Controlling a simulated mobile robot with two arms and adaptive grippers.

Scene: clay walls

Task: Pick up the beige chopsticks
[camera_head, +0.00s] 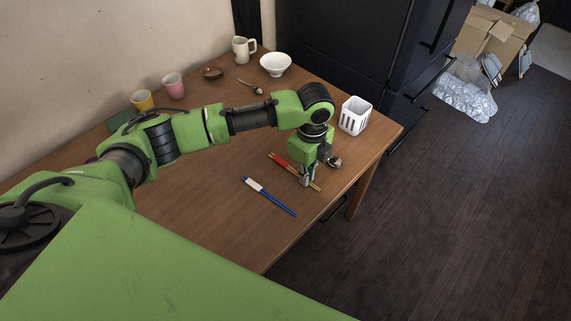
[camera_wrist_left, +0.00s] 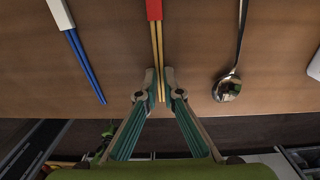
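The beige chopsticks with a red upper part (camera_head: 279,159) lie at tabletop height near the front right of the wooden table. They also show in the left wrist view (camera_wrist_left: 157,45), running between my fingers. My left gripper (camera_head: 306,180) points down over their beige part. In the wrist view its fingertips (camera_wrist_left: 159,84) are close together, one on each side of the sticks, and look closed on them. Any lift off the wood cannot be made out. My right gripper is not in view.
Blue chopsticks with a white part (camera_head: 268,196) lie to the left and a metal spoon (camera_head: 335,162) to the right. A white slotted holder (camera_head: 355,115) stands near the right edge. A white bowl (camera_head: 275,64) and cups are at the back. The table's front middle is clear.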

